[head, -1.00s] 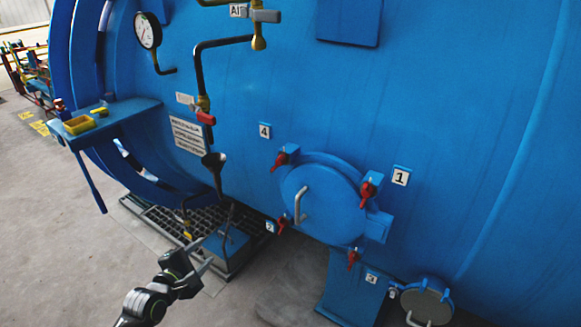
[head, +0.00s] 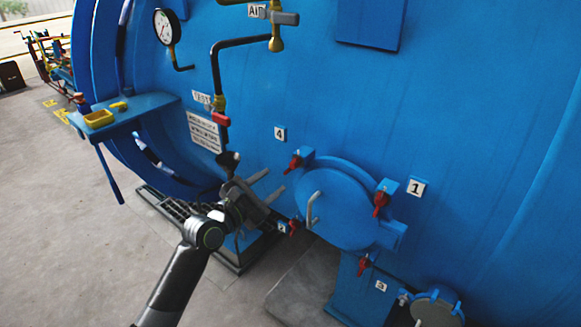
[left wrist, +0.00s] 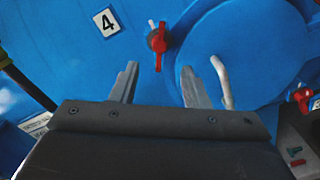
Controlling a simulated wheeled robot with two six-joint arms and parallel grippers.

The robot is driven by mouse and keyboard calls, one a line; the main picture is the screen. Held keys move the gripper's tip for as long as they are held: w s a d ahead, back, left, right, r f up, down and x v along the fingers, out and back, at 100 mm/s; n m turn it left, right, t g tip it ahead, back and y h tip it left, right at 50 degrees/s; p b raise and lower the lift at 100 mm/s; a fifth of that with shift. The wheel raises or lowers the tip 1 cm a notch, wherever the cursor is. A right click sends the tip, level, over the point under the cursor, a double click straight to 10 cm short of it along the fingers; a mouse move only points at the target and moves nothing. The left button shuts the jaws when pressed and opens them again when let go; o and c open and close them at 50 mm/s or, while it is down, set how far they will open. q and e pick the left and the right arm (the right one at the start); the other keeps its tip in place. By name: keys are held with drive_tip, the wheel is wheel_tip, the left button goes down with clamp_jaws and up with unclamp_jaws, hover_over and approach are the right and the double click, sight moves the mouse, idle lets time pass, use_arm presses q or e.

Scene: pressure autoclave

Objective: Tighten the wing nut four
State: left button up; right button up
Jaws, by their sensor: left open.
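The red wing nut four (head: 294,162) sits at the upper left rim of the round blue hatch (head: 335,207), beside the label 4 (head: 280,133). In the left wrist view the wing nut (left wrist: 158,42) is ahead of the fingers, roughly centred between them, with its wings close to upright, near the label 4 (left wrist: 107,22). My left gripper (head: 264,184) is open and empty, below and left of the wing nut and apart from it. It shows large in the left wrist view (left wrist: 160,85). My right gripper is not in view.
Other red wing nuts sit by labels 1 (head: 381,200) and 3 (head: 363,263), and another at the lower left (head: 293,227). The hatch has a grey handle (head: 313,208). A pipe with a red valve handle (head: 221,118) runs left of the hatch. A blue shelf (head: 140,110) juts out farther left.

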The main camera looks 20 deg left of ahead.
sight(293, 166)
use_arm(q)
drive_tip(key=x, duration=0.8)
drive_tip(key=shift+w+d, duration=0.1)
drive_tip(key=shift+w, duration=0.1)
drive_tip(key=shift+f, duration=0.1)
clamp_jaws()
